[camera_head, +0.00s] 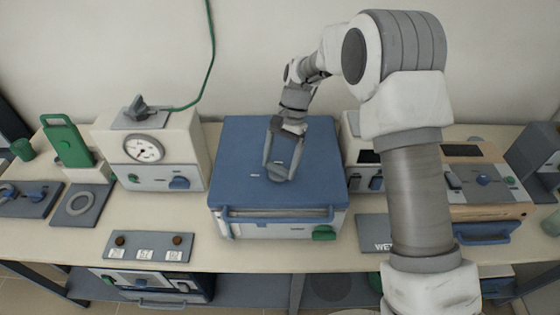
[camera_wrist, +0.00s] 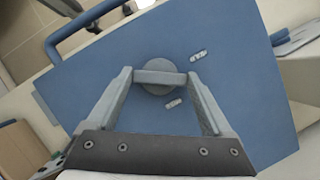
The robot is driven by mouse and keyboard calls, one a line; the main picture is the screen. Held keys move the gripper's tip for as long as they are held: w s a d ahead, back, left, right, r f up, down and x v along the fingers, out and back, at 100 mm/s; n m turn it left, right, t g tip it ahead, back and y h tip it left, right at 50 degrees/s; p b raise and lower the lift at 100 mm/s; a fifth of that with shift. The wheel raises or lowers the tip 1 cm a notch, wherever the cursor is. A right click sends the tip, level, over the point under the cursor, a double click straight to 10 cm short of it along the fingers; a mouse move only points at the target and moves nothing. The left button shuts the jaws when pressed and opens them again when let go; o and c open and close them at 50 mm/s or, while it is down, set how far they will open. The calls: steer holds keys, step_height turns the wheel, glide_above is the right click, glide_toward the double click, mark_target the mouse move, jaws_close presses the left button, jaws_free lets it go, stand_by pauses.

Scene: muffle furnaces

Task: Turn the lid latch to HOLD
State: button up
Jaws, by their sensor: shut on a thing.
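The lid latch (camera_wrist: 158,77) is a grey round knob with a bar across it, on top of the blue lid (camera_wrist: 235,110). In the wrist view my gripper (camera_wrist: 160,76) has its two fingers at the ends of the bar and is shut on it. Two small white labels (camera_wrist: 198,56) lie on the lid beside the latch; their text is too small to read. In the head view my gripper (camera_head: 281,172) reaches down to the middle of the blue lid (camera_head: 240,160), and its fingers partly hide the latch.
The blue-lidded furnace (camera_head: 270,230) has a front bar handle and a green knob (camera_head: 324,233). A white gauge unit (camera_head: 150,150) stands to its left. A button panel (camera_head: 149,247) lies at the front left. More units stand to the right, partly behind my arm.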

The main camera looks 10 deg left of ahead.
steer(key=n+h, duration=0.1)
steer(key=n, duration=0.2)
steer(key=n+h, duration=0.1)
steer(key=n, duration=0.2)
steer(key=shift+a, duration=0.2)
steer(key=shift+n+h, duration=0.3)
steer(key=o, duration=1.1)
steer(key=shift+o, duration=0.2)
steer(key=shift+r, duration=0.1)
steer(key=v, duration=1.7)
steer(key=shift+r, duration=0.15)
